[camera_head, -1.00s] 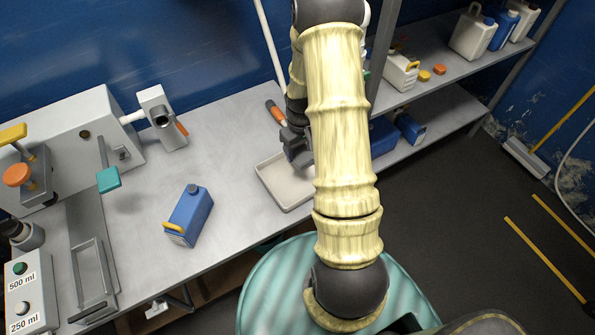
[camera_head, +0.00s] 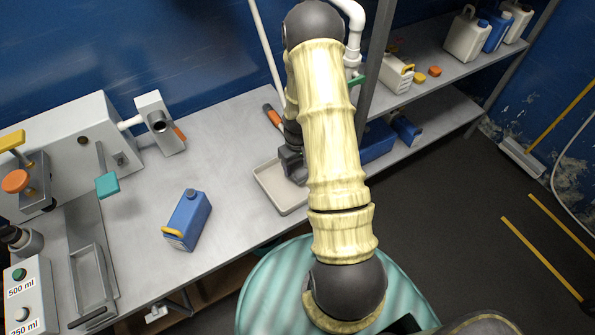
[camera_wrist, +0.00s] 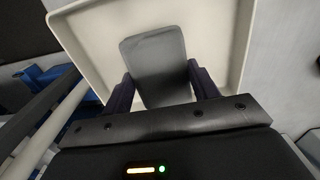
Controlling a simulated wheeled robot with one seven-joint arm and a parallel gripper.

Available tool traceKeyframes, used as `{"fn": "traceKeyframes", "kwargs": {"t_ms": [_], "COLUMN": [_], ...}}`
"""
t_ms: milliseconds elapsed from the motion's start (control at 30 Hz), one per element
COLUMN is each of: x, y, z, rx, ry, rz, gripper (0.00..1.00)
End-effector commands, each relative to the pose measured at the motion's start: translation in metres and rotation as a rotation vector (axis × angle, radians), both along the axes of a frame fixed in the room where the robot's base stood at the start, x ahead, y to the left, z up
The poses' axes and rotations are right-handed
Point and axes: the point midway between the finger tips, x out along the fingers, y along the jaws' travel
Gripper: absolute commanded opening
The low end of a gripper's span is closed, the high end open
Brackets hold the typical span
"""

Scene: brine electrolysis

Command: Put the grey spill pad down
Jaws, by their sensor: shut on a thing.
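The grey spill pad (camera_wrist: 157,62) shows in the wrist view as a flat, rounded rectangle between the two dark fingers. My gripper (camera_wrist: 160,82) is shut on it. Below and around the pad is a cream tray (camera_wrist: 226,52) with a raised rim; I cannot tell whether the pad touches its floor. In the head view my gripper (camera_head: 294,166) is over the same tray (camera_head: 283,208), partly covered by my arm. The pad cannot be made out there.
A blue jug (camera_head: 187,222) with a yellow handle stands left of the tray on the grey bench (camera_head: 232,135). An orange-handled tool (camera_head: 271,113) lies behind the tray. A white dispenser (camera_head: 75,135) is at the left, and shelves (camera_head: 440,62) with containers are at the right.

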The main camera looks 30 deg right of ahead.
Motion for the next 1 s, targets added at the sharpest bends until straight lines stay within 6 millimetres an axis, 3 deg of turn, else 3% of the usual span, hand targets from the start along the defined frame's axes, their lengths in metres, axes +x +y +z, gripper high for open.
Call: {"fn": "traceKeyframes", "kwargs": {"t_ms": [367,767,800,867,900,1000], "x": [-0.001,0.000,0.000,0.000,0.000,0.000], "y": [0.000,0.000,0.000,0.000,0.000,0.000], "z": [-0.039,-0.045,-0.044,-0.044,-0.044,-0.044], "rx": [0.001,0.000,0.000,0.000,0.000,0.000], "ry": [0.003,0.000,0.000,0.000,0.000,0.000], "rz": [0.000,0.000,0.000,0.000,0.000,0.000], "gripper": [0.41,0.41,0.65,0.77,0.81,0.81]}}
